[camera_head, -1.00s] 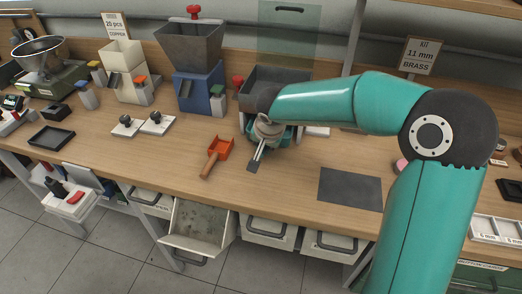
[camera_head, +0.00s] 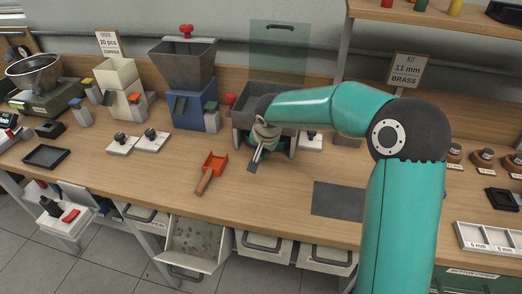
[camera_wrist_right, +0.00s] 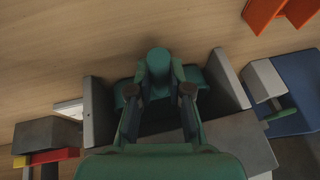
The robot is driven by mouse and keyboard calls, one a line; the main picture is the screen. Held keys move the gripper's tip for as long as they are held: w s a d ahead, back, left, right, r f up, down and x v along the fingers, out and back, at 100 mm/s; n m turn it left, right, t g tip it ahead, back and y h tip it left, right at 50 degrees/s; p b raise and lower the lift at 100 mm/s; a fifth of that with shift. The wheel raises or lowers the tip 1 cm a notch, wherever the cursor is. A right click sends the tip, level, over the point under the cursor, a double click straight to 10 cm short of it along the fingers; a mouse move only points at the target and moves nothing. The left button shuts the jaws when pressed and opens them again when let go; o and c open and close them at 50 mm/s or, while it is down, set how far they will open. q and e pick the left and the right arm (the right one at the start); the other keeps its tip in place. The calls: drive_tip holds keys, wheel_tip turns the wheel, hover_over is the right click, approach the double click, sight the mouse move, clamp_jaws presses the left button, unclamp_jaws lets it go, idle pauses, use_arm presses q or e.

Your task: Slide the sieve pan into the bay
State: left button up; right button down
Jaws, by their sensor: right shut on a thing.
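The sieve pan is green; its rounded knob (camera_wrist_right: 160,62) and part of its front (camera_wrist_right: 214,96) show in the right wrist view. My right gripper (camera_wrist_right: 160,88) is shut on the knob. The bay is the space under a grey tray stand (camera_head: 240,117), between two grey side walls (camera_wrist_right: 230,80), left one (camera_wrist_right: 97,112). The pan's front lies between these walls. How deep it sits is hidden by my gripper. In the head view my right gripper (camera_head: 260,150) is at the stand's front, and my arm covers most of the pan. My left gripper is not in view.
A red scoop (camera_head: 211,170) lies on the bench left of my gripper. A blue hopper machine (camera_head: 196,108) stands left of the stand. A dark mat (camera_head: 338,199) lies to the right.

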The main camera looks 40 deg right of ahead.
drive_tip(key=shift+f+b, duration=0.15)
drive_tip(key=shift+b, duration=0.4)
idle(0.9)
drive_tip(key=c, duration=1)
unclamp_jaws()
drive_tip(key=shift+s, duration=0.1)
